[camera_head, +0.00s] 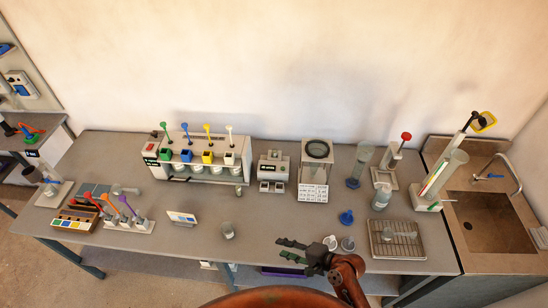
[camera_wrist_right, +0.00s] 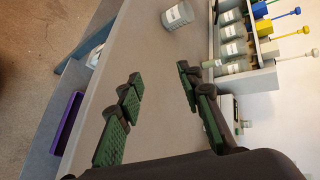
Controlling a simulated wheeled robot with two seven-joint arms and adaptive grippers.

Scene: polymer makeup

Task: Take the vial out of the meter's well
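A small pale box with a dark display (camera_head: 273,163), which looks like the meter, stands against the back of the bench, right of the dispenser rack. I cannot make out a vial in its well. A small vial-like glass piece (camera_head: 238,190) stands in front of the rack's right end. My right gripper (camera_head: 281,249) is over the bench's front edge, well short of the meter. In the right wrist view its green-padded fingers (camera_wrist_right: 159,75) are apart with nothing between them. A pale box (camera_wrist_right: 231,110), perhaps the meter, is partly hidden by one finger. My left gripper is not in view.
A labelled jar (camera_head: 228,230) stands left of my right gripper and also shows in the wrist view (camera_wrist_right: 178,16). Two small cups (camera_head: 347,243), a blue funnel (camera_head: 346,217) and a wire-rack tray (camera_head: 397,240) lie to its right. The bench between gripper and meter is clear.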

